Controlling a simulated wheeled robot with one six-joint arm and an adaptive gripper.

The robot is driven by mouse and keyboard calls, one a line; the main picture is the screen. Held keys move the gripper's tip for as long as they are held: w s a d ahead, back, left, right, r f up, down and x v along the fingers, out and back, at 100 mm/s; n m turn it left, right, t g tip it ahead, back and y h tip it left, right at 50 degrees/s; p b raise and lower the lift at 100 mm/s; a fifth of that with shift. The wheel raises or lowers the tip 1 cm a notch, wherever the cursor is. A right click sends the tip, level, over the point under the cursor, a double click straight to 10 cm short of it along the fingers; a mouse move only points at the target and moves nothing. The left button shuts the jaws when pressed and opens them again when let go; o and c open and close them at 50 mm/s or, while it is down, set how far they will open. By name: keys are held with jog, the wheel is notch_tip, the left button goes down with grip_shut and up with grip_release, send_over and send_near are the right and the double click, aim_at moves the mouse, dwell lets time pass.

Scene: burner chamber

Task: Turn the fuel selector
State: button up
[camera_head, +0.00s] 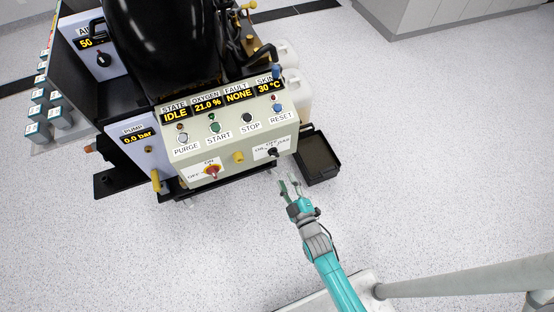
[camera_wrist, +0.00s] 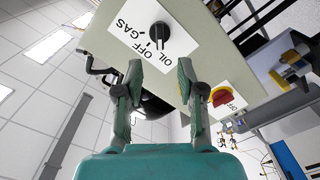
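The fuel selector (camera_head: 272,152) is a small black knob on a white OIL/OFF/GAS label at the lower right of the beige control panel. In the wrist view the knob (camera_wrist: 159,33) is above and between my fingers, and its label appears upside down. I cannot tell its exact setting. My gripper (camera_head: 290,184) is in front of the panel, just below and right of the knob. In the wrist view my gripper (camera_wrist: 159,64) has its two fingers apart with nothing between them, and the knob is beyond the tips, not touched.
The red and yellow ON/OFF switch (camera_head: 212,171) is on the panel left of the selector, with a yellow knob (camera_head: 238,157) between them. A black tray (camera_head: 318,158) lies on the floor to the right. STATE reads IDLE, FAULT reads NONE. The floor in front is clear.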

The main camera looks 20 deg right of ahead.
aim_at(275, 156)
jog(key=w, duration=0.9)
jog(key=shift+w, duration=0.4)
grip_shut()
